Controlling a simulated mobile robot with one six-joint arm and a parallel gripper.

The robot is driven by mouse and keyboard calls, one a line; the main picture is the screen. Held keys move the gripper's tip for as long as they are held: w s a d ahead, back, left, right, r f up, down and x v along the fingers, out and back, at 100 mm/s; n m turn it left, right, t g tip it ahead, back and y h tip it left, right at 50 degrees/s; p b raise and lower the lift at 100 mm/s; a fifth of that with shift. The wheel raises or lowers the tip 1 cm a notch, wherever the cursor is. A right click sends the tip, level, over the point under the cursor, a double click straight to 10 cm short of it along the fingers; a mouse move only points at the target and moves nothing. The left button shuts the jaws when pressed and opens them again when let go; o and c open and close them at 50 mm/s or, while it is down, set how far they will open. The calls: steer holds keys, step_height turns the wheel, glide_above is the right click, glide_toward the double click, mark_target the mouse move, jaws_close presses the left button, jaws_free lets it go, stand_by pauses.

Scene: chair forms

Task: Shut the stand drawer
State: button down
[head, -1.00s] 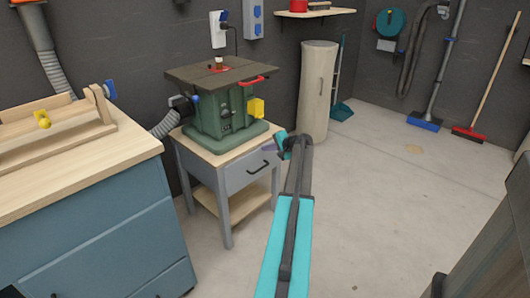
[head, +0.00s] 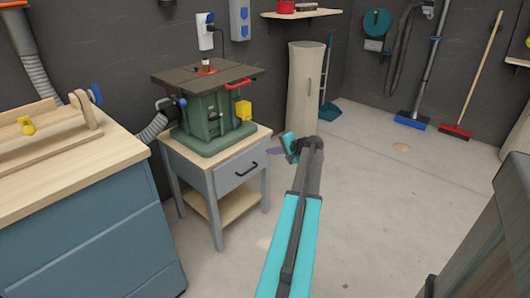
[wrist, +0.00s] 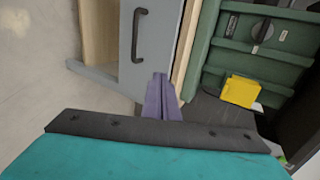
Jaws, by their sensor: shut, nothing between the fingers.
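The stand (head: 212,215) is grey with a wooden top and a lower shelf. Its grey drawer (head: 228,178) has a black handle (head: 247,170) and looks about level with the frame; I cannot tell whether a small gap is left. In the wrist view the drawer front (wrist: 150,65) and its handle (wrist: 138,35) lie just beyond my fingers. My gripper (head: 275,152) is shut and empty, with purple fingers (wrist: 161,98) together. It is just right of the drawer front near its top edge; contact cannot be made out.
A green machine (head: 210,115) with a yellow part stands on the stand. A blue cabinet (head: 90,235) with a wooden top is close on the left. A dark grey piece (head: 480,240) fills the lower right. The floor (head: 385,200) between is open.

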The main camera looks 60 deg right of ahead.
steer(key=shift+v, duration=1.15)
steer(key=shift+a, duration=0.1)
